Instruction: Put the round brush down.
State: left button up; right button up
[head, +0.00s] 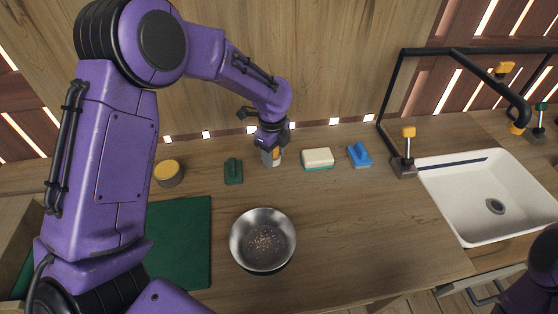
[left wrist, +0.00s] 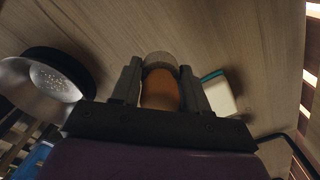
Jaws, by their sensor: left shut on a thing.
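My left gripper (head: 271,150) points down over the back of the counter and is shut on the round brush (head: 277,157). In the left wrist view the round brush (left wrist: 160,88) shows between the two fingers (left wrist: 160,92), with an orange-brown body and a grey round end. In the head view it stands about upright, low over the wood. I cannot tell whether its lower end touches the counter (head: 370,220). My right gripper is out of view; only a bit of my right arm shows at the lower right.
A green-handled brush (head: 233,171) and a round yellow-topped item (head: 168,173) are left of the gripper. A sponge (head: 317,158) and a blue brush (head: 359,155) are to its right. A metal pan (head: 262,240) lies in front, a green mat (head: 182,245) left, a sink (head: 480,217) right.

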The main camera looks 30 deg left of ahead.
aim_at(278, 169)
pick_arm(q)
jog(key=w+f, duration=0.2)
jog(key=f, duration=0.1)
jog(key=shift+w+f, duration=0.15)
jog(key=shift+w, duration=0.25)
jog(key=f+p, duration=0.1)
jog(key=f, duration=0.2)
jog(key=shift+w+f+p, duration=0.2)
jog(key=shift+p, duration=0.2)
jog(key=shift+f, duration=0.1)
jog(key=shift+f, duration=0.15)
jog(key=o, duration=1)
notch_tip(278, 169, up, 12)
jog(key=shift+r+b, duration=0.25)
jog(key=shift+b, duration=0.8)
